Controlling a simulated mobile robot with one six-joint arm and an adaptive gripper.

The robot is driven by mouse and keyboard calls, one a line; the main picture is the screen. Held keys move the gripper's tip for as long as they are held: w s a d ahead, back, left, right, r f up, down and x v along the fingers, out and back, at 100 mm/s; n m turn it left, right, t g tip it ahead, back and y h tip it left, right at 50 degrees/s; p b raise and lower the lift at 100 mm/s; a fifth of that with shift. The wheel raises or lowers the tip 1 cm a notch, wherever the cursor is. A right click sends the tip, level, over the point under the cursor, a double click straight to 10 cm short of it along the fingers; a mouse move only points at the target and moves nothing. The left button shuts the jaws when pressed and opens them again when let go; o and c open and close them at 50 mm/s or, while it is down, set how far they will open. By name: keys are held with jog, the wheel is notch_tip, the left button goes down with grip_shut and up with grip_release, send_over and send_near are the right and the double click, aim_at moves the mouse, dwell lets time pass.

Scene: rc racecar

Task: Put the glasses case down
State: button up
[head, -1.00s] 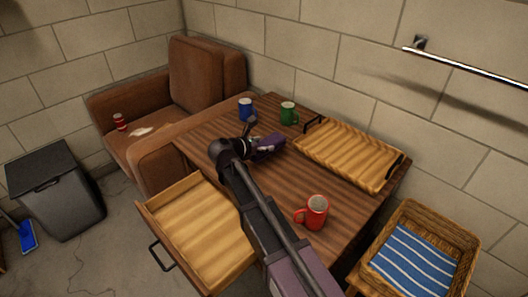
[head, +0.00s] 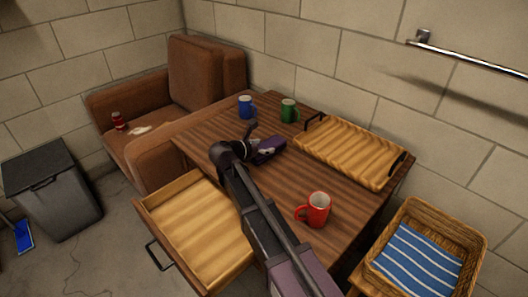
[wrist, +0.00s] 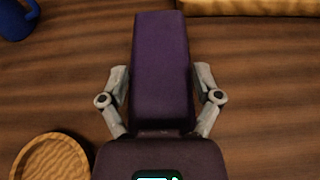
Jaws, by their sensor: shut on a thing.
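The glasses case (wrist: 161,70) is a dark purple oblong box. My gripper (wrist: 161,88) is shut on it, one finger against each long side. In the head view the case (head: 269,149) is at the end of my arm, over the middle of the wooden table (head: 205,141). Whether its underside touches the tabletop I cannot tell. My gripper (head: 258,147) partly hides it there.
A blue mug (head: 245,106) and a green mug (head: 288,110) stand behind the case. A wooden tray (head: 350,152) is to its right, a red mug (head: 318,210) nearer. A round wooden coaster (wrist: 48,160) lies close by. An open drawer (head: 196,225) juts out at front left.

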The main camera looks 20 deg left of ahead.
jog(key=shift+f, duration=0.4)
jog(key=o, duration=1)
jog(key=shift+c, duration=0.2)
jog(key=shift+r, duration=0.2)
jog(key=shift+s+a+r, duration=0.15)
jog(key=shift+s+r, duration=0.15)
jog(key=shift+s, duration=0.2)
jog(key=p+v, duration=0.4)
jog(key=v, duration=0.6)
jog(key=shift+s+a+r, duration=0.1)
jog(key=shift+s+a, duration=0.15)
jog(key=shift+s, duration=0.1)
